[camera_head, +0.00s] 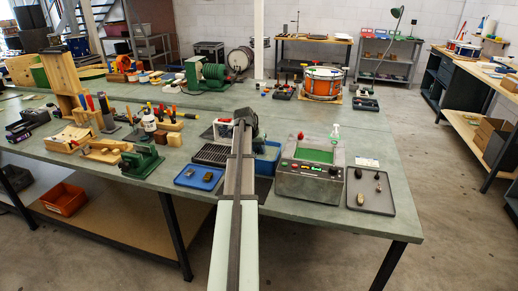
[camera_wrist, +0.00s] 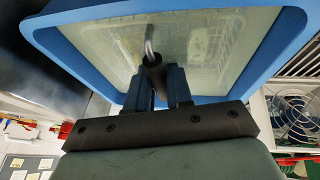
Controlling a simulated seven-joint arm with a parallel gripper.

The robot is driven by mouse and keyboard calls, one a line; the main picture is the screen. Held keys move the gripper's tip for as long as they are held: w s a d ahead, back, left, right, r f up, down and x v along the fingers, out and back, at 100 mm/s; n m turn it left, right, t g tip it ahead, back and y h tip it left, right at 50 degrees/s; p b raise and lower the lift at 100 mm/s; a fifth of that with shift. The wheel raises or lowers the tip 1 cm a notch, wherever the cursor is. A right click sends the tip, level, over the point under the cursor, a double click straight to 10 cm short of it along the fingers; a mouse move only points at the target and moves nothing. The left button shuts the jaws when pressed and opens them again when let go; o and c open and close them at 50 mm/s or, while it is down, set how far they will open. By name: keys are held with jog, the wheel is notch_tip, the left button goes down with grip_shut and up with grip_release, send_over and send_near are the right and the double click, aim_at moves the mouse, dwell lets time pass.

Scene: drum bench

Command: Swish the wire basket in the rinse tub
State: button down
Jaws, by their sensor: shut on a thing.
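The blue rinse tub (camera_wrist: 62,52) fills the upper part of the wrist view and holds pale, cloudy water. In the head view the tub (camera_head: 268,160) stands on the bench just right of my arm, partly hidden by it. The wire basket (camera_wrist: 212,38) shows as faint white mesh inside the tub, seemingly in the water. Its bent metal handle has a dark grip (camera_wrist: 154,66). My gripper (camera_wrist: 163,88) is shut on this handle, above the tub. In the head view my arm hides the fingers and most of the basket.
A grey machine with a green top (camera_head: 312,172) stands close right of the tub. A grey tray (camera_head: 357,203) with small parts lies beyond it. Left of my arm are a black rack (camera_head: 213,154) and a blue tray (camera_head: 186,181). A fan (camera_wrist: 288,118) shows beside the tub.

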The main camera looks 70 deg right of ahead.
jog(key=shift+r, duration=5.05)
